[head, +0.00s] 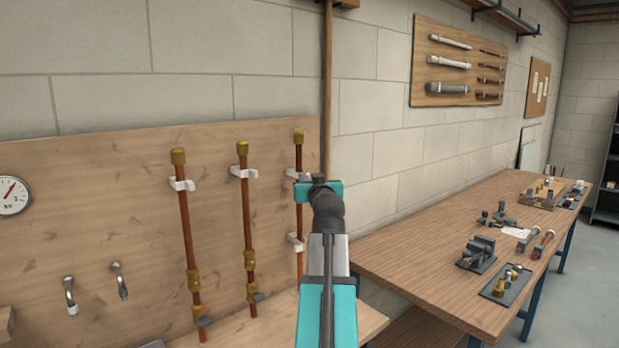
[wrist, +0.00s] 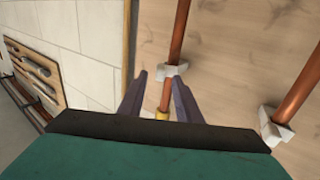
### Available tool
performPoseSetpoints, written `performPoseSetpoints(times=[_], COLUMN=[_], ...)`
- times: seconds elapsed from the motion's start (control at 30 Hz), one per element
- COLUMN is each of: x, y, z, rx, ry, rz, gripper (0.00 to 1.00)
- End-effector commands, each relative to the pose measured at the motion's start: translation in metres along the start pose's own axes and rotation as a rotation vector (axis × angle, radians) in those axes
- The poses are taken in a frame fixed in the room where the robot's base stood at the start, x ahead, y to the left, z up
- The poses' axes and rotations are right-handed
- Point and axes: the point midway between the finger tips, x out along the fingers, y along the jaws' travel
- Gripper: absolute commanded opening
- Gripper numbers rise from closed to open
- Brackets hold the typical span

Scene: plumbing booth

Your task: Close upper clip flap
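Three upright copper pipes are on the wooden board. The rightmost pipe (head: 299,215) has a white upper clip (head: 292,173) and a white lower clip (head: 295,239). My gripper (head: 304,177) is at the upper clip and partly covers it in the head view. In the wrist view my gripper (wrist: 160,80) has its two purple fingers apart, with the pipe (wrist: 180,35) showing between them. The white clip (wrist: 172,72) shows just past the fingertips. I cannot tell whether the fingers touch it. The flap's position is too small to make out.
The middle pipe (head: 245,210) and left pipe (head: 187,230) stand to the left with their own clips. A vertical wooden post (head: 327,90) runs just right of the board. A workbench (head: 420,262) with tools stands at the right.

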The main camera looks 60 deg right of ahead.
Motion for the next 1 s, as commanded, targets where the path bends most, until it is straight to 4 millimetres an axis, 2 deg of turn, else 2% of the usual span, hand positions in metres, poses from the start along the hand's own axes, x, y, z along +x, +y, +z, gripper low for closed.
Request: performPoseSetpoints(times=[0.2, 0.63, 0.67, 0.83, 1.0], x=[0.017, 0.021, 0.021, 0.021, 0.021], y=[0.001, 0.001, 0.001, 0.001, 0.001], z=[-0.001, 0.0, 0.0, 0.0, 0.0], rx=[0.0, 0.0, 0.0, 0.0, 0.0], ry=[0.0, 0.001, 0.001, 0.001, 0.0], rz=[0.0, 0.001, 0.001, 0.002, 0.002], gripper=[0.31, 0.31, 0.3, 0.01, 0.0])
